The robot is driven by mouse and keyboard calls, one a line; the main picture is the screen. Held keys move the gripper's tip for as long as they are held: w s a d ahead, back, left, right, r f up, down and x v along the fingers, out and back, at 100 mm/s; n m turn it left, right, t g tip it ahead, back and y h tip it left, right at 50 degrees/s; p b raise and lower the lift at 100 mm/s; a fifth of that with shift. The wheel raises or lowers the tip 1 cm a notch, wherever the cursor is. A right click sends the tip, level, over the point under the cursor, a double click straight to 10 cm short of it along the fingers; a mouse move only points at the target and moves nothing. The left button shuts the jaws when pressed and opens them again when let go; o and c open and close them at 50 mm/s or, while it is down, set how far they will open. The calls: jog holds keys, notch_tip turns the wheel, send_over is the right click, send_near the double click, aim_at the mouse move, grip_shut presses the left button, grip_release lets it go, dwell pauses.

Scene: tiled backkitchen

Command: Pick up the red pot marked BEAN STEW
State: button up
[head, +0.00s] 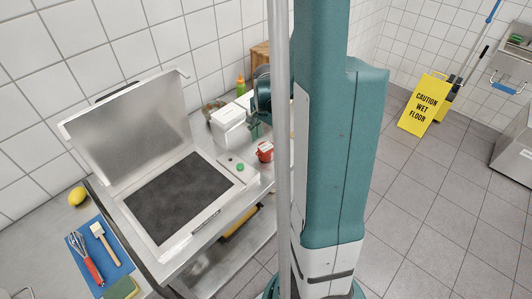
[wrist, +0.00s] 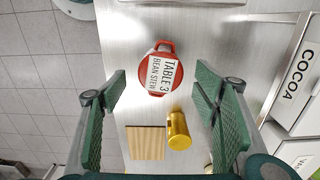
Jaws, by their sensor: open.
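The red pot (wrist: 166,88) lies ahead in the wrist view, on the metal counter. In the head view the pot (head: 265,156) stands near the counter's front edge, beside my column. My gripper (wrist: 160,74) is open and empty. Its two green fingers stand wide apart in the wrist view, with the pot showing between and beyond their tips, touching neither. In the head view my gripper (head: 256,122) is partly hidden by my own body and is above the counter, behind the pot.
In the wrist view, a yellow cylindrical object (wrist: 178,132) and a wooden block (wrist: 146,144) are close to the pot. A white box marked COCOA (wrist: 301,78) stands right. In the head view, an open press-like appliance (head: 180,196) fills the counter left of the pot.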

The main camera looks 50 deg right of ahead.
aim_at(266, 147)
dwell(0.3)
jog(key=shift+f+b, duration=0.5)
jog(key=shift+f, duration=2.15)
jog(key=c, duration=1.1)
